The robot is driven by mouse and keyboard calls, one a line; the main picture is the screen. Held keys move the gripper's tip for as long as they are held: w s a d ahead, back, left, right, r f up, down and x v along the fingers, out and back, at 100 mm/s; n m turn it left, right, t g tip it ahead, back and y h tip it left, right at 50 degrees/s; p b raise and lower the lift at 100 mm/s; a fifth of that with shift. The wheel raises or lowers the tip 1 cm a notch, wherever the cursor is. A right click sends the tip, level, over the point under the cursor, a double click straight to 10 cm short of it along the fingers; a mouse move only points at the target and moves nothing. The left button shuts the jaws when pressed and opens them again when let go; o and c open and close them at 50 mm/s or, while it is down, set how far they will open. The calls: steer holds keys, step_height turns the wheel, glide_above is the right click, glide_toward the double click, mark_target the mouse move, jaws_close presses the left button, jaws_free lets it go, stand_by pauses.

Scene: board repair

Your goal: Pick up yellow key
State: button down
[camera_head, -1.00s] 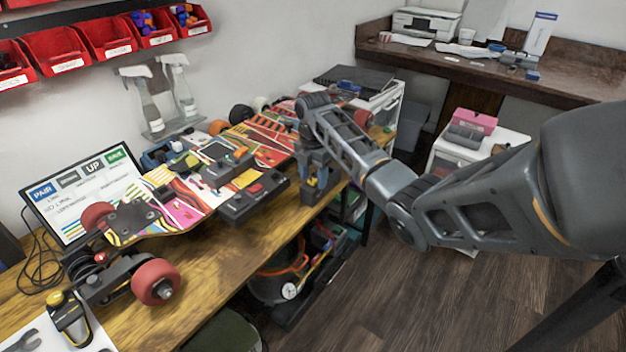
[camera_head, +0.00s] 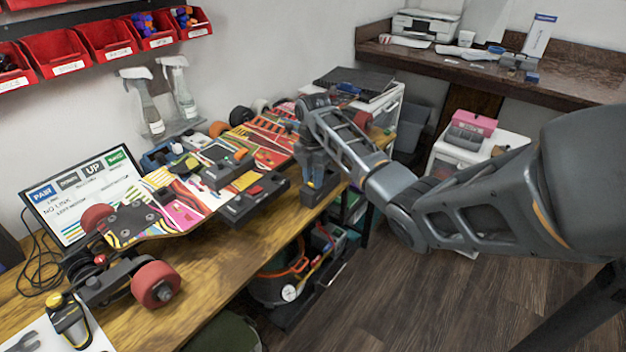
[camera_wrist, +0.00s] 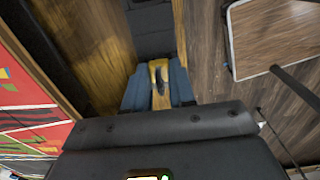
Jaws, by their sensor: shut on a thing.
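The yellow key (camera_wrist: 160,84) shows in the wrist view as a narrow yellow piece with a dark slot or mark, between the two blue-grey fingers. My gripper (camera_wrist: 159,90) is shut on it, one finger on each side. In the head view my gripper (camera_head: 318,182) points down at the bench's front edge, over a dark block-like holder (camera_head: 316,194). I cannot tell whether the key's lower end is still in that holder. In the head view the fingers hide most of the key.
A colourful skateboard deck (camera_head: 180,205) with dark modules lies along the wooden bench (camera_head: 215,275), left of my gripper. A black case (camera_head: 355,82) sits behind my arm. Open floor (camera_head: 400,300) lies to the right of the bench.

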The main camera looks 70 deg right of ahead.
steer(key=shift+r, duration=0.45)
step_height(320, 180, up, 3)
steer(key=shift+f+b, duration=0.15)
steer(key=shift+b, duration=0.15)
steer(key=s+d+r+p, duration=0.1)
steer(key=s+d+r, duration=0.5)
steer(key=s, duration=0.4)
steer(key=shift+r+p, duration=0.35)
steer(key=shift+r, duration=0.3)
steer(key=shift+d, duration=0.1)
steer(key=shift+r, duration=0.1)
